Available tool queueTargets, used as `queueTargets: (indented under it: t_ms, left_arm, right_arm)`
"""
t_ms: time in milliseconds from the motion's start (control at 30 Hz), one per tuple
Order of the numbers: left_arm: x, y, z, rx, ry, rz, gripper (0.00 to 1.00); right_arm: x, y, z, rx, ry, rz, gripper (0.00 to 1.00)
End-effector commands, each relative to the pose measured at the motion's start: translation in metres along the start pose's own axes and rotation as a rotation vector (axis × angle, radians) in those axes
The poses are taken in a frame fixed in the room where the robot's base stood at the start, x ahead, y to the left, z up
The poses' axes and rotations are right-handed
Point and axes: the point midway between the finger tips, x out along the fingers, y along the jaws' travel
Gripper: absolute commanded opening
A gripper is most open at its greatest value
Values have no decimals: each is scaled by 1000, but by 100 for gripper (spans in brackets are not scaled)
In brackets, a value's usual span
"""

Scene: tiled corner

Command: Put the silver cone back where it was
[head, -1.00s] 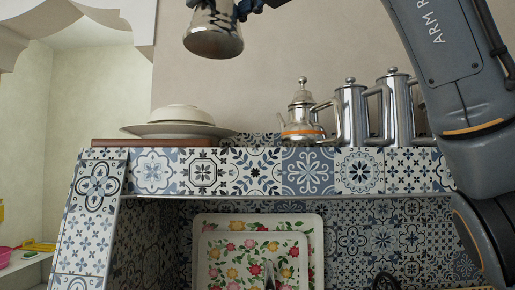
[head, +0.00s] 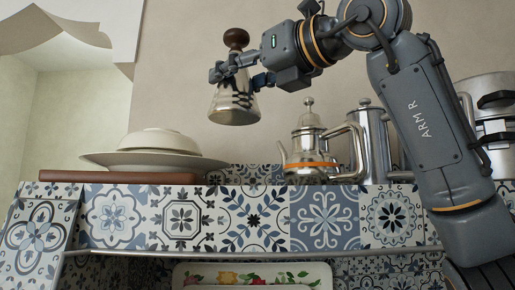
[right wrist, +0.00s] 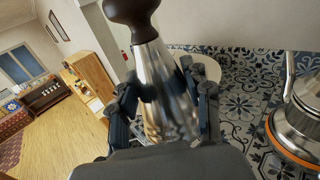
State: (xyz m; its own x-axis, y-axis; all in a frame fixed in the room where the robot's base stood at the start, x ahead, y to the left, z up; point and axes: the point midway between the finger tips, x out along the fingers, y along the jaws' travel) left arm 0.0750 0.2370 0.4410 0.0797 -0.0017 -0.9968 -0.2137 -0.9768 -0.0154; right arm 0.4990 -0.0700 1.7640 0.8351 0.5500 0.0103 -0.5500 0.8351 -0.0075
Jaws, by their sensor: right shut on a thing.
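The silver cone (head: 235,104) has a dark brown knob (head: 236,39) on top and hangs upright in the air above the tiled shelf (head: 255,215). My right gripper (head: 238,80) is shut around its upper body. In the right wrist view the cone (right wrist: 165,85) stands between the two fingers (right wrist: 165,100), knob toward the camera's top edge. In the head view the cone is above the gap between the stacked plates and the teapot. My left gripper is not in view.
White stacked plates (head: 157,150) on a brown board (head: 118,177) stand left on the shelf. A silver teapot with an orange band (head: 308,145), a silver pot (head: 371,145) and larger pots (head: 490,130) stand right. Bare tiles show between plates and teapot. A floral tray (head: 250,276) is below.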

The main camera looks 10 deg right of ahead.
Motion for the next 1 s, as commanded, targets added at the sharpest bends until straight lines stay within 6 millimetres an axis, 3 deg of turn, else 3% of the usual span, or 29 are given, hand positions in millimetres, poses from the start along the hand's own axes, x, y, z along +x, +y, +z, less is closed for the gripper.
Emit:
queueTargets:
  t_ms: [100, 300, 533, 800, 1000]
  left_arm:
    - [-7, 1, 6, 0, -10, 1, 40]
    - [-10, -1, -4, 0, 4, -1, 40]
    - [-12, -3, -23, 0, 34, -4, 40]
    - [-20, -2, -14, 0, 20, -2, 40]
    - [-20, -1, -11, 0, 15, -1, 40]
  right_arm:
    - [9, -30, -18, 3, 3, -2, 9]
    - [15, -54, -51, 1, 0, -1, 9]
    - [19, -67, -67, 1, -1, -1, 9]
    - [19, -68, -96, 0, -1, -1, 9]
    - [18, -68, -99, 1, -3, -1, 9]
